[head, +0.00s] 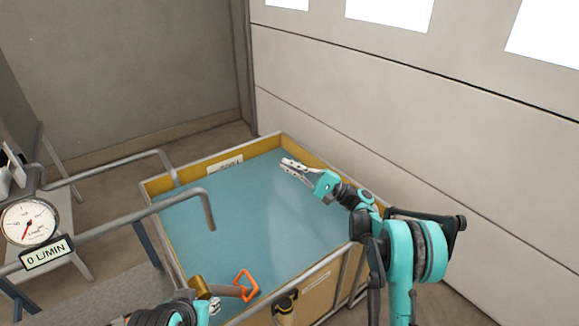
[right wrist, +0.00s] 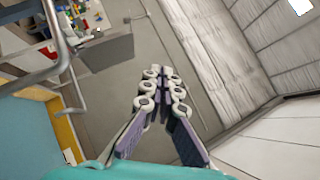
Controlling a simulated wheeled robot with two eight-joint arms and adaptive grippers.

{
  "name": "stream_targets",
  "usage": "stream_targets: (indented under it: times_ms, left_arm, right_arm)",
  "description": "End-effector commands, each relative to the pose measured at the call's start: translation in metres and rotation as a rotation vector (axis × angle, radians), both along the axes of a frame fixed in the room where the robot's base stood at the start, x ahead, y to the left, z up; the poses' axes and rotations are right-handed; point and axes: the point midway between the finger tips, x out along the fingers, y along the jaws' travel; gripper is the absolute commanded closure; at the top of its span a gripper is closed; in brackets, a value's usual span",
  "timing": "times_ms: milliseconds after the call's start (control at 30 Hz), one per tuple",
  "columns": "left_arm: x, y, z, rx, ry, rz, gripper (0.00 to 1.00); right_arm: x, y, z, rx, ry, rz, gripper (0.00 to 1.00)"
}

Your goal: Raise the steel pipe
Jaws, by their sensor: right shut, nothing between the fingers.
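Two grey steel pipes reach in from the left in the head view. The nearer pipe (head: 130,220) and the farther pipe (head: 110,170) both bend down at their ends over the blue-filled tank (head: 322,270). In the right wrist view, a bent grey pipe (right wrist: 53,35) runs along the left edge. My right gripper (head: 288,167) is shut and empty above the tank's far right part, well apart from the pipes; its fingers meet in the wrist view (right wrist: 161,82). My left gripper is low at the bottom of the head view, mostly hidden; its fingers are unclear.
A flow gauge (head: 29,222) reading about 0 L/MIN stands at the left. An orange loop handle (head: 246,286) sits at the tank's near edge. A panelled wall (head: 450,130) rises close behind and right of the tank. A bench with colourful parts (right wrist: 92,20) shows in the wrist view.

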Motion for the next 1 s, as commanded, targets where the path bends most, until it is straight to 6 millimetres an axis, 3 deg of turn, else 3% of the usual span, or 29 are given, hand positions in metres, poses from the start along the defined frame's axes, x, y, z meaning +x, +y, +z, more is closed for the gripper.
stream_targets:
  times_ms: [400,800,1000]
  left_arm:
    - [0.0,0.0,0.0,0.0,0.0,0.0,0.67]
    - [0.0,0.0,0.0,0.0,0.0,0.0,0.67]
    - [0.0,0.0,0.0,0.0,0.0,0.0,0.67]
  right_arm:
    - [-0.002,-0.007,-0.003,-0.001,0.0,-0.001,1.0]
    - [-0.022,-0.078,-0.035,0.0,-0.001,-0.003,1.0]
    - [-0.029,-0.1,-0.046,0.0,0.0,-0.001,1.0]
